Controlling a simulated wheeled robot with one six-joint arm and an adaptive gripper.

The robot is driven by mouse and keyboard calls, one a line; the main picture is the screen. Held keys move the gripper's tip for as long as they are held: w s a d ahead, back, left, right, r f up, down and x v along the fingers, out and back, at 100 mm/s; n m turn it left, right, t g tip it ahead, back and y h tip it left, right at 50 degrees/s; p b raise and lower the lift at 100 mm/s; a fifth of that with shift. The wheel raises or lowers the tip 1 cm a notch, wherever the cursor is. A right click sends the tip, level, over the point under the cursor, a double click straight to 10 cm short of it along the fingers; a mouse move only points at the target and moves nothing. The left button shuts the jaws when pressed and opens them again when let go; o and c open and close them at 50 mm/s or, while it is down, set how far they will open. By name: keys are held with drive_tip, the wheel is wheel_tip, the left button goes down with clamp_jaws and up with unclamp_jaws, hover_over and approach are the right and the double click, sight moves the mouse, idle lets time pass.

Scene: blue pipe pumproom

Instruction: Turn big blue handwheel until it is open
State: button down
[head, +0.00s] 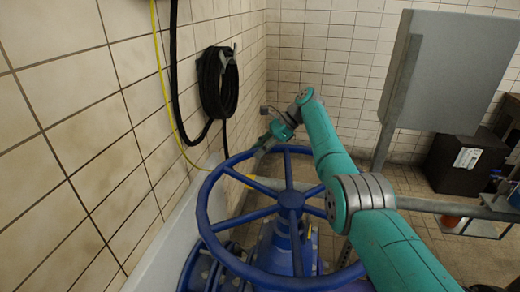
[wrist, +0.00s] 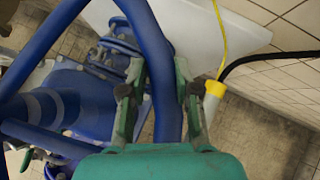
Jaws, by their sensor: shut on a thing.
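The big blue handwheel (head: 291,200) lies roughly level in the lower middle of the head view, with several spokes running from its hub to a round rim. My gripper (head: 263,141) is at the far side of the rim, reached by my green arm from the right. In the wrist view, the blue rim (wrist: 160,60) passes between the two green fingers of my gripper (wrist: 159,78), which is shut on it. The exact finger contact is partly hidden in the head view.
A tiled wall with a coiled black hose (head: 219,82) and a yellow cable (head: 172,115) is close on the left. A grey panel (head: 447,70) and a black box (head: 467,160) stand at the right. Blue pipework (wrist: 60,95) lies below the wheel.

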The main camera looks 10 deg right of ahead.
sight(275, 147)
drive_tip(key=c, duration=0.8)
unclamp_jaws()
drive_tip(key=shift+w+a, duration=0.1)
drive_tip(key=shift+c, duration=0.2)
drive_tip(key=shift+v, duration=3.75)
